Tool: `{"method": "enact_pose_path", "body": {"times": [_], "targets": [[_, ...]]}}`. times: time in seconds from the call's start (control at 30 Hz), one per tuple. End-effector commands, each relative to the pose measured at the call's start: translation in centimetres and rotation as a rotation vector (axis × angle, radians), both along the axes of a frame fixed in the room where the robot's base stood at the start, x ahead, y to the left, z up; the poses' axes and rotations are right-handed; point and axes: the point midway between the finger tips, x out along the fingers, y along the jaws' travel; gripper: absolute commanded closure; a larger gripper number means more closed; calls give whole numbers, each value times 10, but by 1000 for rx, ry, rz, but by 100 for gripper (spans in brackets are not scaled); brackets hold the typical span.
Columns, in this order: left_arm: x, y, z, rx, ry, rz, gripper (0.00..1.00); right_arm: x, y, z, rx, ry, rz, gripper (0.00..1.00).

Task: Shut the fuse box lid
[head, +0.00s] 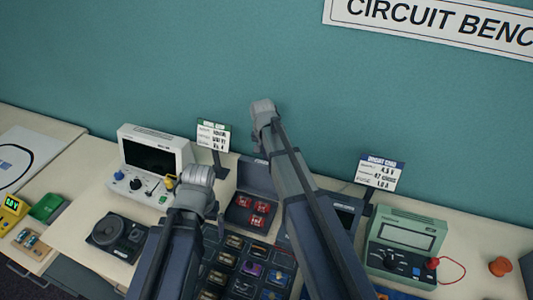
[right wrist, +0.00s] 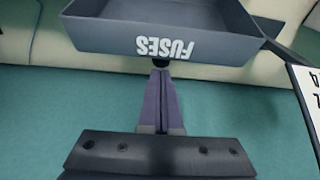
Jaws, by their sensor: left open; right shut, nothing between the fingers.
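The fuse box (head: 238,224) sits on the bench near the middle of the head view, with red fuses inside. Its dark lid (head: 250,178) stands raised at the back, partly behind my right arm. In the right wrist view the lid (right wrist: 105,42) shows large, with an upside-down FUSES label. My right gripper (right wrist: 161,70) is shut and empty, its fingertips at the labelled edge; I cannot tell whether they touch. In the head view it is hidden behind its own arm. My left gripper (head: 219,222) is open by the box's left side, mostly hidden by its arm.
A tray of coloured parts (head: 236,262) lies in front of the box. A white meter (head: 152,160) and a black round device (head: 115,237) stand left.

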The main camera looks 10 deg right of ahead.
Motion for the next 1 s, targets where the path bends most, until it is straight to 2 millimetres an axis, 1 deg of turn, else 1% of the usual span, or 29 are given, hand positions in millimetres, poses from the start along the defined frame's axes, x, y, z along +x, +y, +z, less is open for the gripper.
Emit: {"method": "enact_pose_path", "body": {"times": [0.1, 0.47, 1.0], "targets": [[0, 0, 2, 0, 0, 0, 0, -6, 3, 3, -18, -24, 1, 100], [0, 0, 4, 0, 0, 0, 0, -11, 7, 8, -51, -70, 0, 100], [0, 0, 3, 0, 0, 0, 0, -35, 22, 22, -160, -230, 1, 100]]}}
